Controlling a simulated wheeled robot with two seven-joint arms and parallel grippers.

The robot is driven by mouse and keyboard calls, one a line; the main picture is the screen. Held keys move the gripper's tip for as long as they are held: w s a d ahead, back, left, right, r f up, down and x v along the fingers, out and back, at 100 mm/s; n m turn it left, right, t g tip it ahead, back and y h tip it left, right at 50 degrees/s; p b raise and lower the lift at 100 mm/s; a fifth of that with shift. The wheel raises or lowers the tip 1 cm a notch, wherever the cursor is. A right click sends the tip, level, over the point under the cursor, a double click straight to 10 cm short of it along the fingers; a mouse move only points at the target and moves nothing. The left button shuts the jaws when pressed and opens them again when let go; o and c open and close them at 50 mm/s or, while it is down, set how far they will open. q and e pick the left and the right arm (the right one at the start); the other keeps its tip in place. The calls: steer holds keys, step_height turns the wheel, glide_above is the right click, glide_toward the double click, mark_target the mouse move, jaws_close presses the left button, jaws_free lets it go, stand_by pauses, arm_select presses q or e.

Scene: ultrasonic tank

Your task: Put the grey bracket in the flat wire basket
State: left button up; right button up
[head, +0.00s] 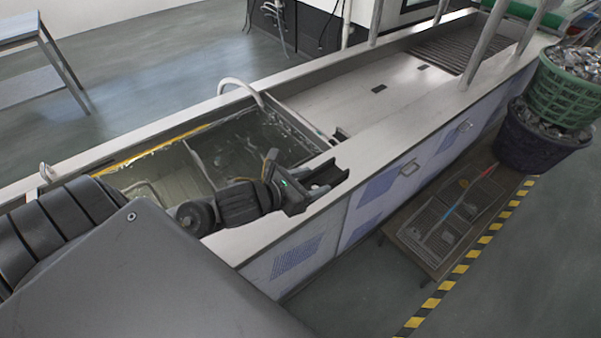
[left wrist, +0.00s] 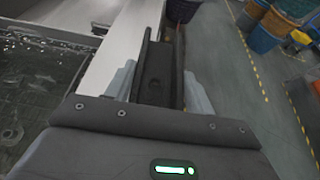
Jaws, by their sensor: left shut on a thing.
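My left gripper (head: 308,187) is over the front rim of the long tank bench. It is shut on the grey bracket (head: 326,174), a dark channel-shaped piece sticking out past the fingers. In the left wrist view the bracket (left wrist: 157,75) stands between the two pale fingers of the gripper (left wrist: 160,92). A flat wire basket (head: 425,217) lies on a low wooden stand to the right of the bench, below and apart from the gripper. Red, blue and other small pieces show on it. My right gripper is not in view.
The water-filled tank (head: 232,148) lies behind my left arm. Green (head: 566,90) and dark (head: 531,140) baskets of metal parts are stacked at the right. Yellow-black tape (head: 462,268) edges the floor by the stand (head: 408,250). The bench front (head: 345,225) drops beside the gripper.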

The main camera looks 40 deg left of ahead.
mark_target(310, 175)
arm_select(q)
steer(key=shift+s+d+f, duration=0.1)
steer(key=shift+s+f, duration=0.05)
steer(key=shift+s, duration=0.3)
steer(key=shift+f, duration=0.1)
steer(key=w+a+f+b, duration=0.1)
steer(key=b, duration=0.1)
steer(key=w+a+b, duration=0.1)
steer(key=w+b, duration=0.1)
steer(key=b, duration=0.1)
steer(key=w+f+b, duration=0.1)
steer(key=w+b, duration=0.1)
steer(key=b, duration=0.1)
steer(key=shift+a+f, duration=0.35)
steer(key=shift+a, duration=0.05)
steer(key=w+a+f, duration=0.1)
steer(key=w+f, duration=0.1)
steer(key=w+a+f+p, duration=0.1)
steer(key=w+f, duration=0.1)
steer(key=w+a+f, duration=0.1)
steer(key=w+f, duration=0.1)
steer(key=shift+w+a, duration=0.3)
steer(key=shift+a, duration=0.05)
steer(key=shift+w+a+f, duration=0.1)
steer(key=shift+w+f, duration=0.1)
steer(key=shift+f, duration=0.1)
